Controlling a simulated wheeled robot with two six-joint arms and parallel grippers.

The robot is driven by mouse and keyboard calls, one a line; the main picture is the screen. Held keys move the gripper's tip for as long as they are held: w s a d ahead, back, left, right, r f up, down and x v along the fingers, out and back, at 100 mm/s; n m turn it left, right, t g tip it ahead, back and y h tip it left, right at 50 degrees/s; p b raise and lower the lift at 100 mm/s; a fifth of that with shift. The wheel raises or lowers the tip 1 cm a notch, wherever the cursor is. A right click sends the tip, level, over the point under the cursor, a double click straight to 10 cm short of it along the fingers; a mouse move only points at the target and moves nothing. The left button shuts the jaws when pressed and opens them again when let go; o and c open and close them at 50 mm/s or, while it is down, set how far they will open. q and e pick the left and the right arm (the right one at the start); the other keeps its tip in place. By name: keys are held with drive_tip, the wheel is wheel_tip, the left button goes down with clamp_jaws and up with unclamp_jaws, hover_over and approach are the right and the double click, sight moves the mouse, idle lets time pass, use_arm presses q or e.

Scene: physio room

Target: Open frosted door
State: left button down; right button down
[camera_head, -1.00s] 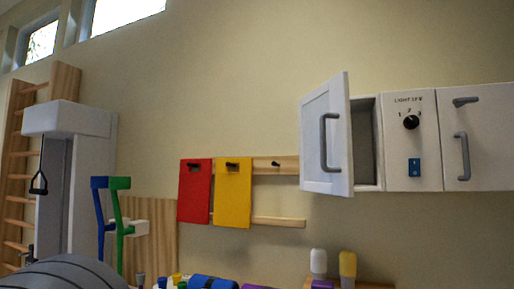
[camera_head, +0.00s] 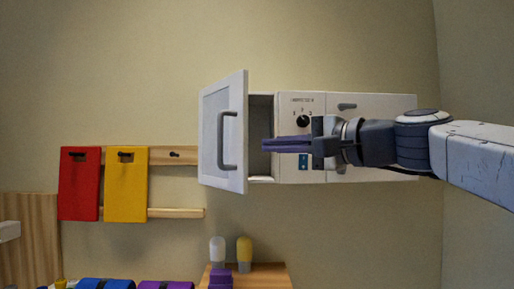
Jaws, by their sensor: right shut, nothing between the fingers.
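The cabinet door (camera_head: 208,145) is a pale framed panel with a grey bar handle (camera_head: 226,140), at the left end of the white wall cabinet (camera_head: 375,110). It stands partly open, hinged at its left edge, with its free right edge swung out toward me. A strip of the cabinet's inside (camera_head: 261,110) shows beside that edge. My right gripper (camera_head: 266,145) comes in from the right across the cabinet front. Its fingers are shut and empty, pointing left in front of the opening, right of the door edge. I cannot tell whether they touch anything. My left gripper is out of view.
A control panel with a black knob (camera_head: 303,121) and a blue switch (camera_head: 303,161) is partly covered by my right arm. Red (camera_head: 79,185) and yellow (camera_head: 126,185) sheets hang on a wooden rack at left.

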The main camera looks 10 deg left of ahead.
sight(237, 143)
drive_tip(key=p+x, duration=0.1)
drive_tip(key=x, duration=0.2)
drive_tip(key=p+x, duration=0.2)
drive_tip(key=x, duration=0.1)
drive_tip(key=r+p+x, duration=0.1)
drive_tip(key=x, duration=0.1)
drive_tip(key=shift+w+a+p, duration=0.15)
drive_tip(key=shift+a+p, duration=0.25)
drive_tip(key=shift+w+a+f, duration=0.2)
drive_tip(key=shift+w+a, duration=0.05)
drive_tip(key=shift+a, duration=0.2)
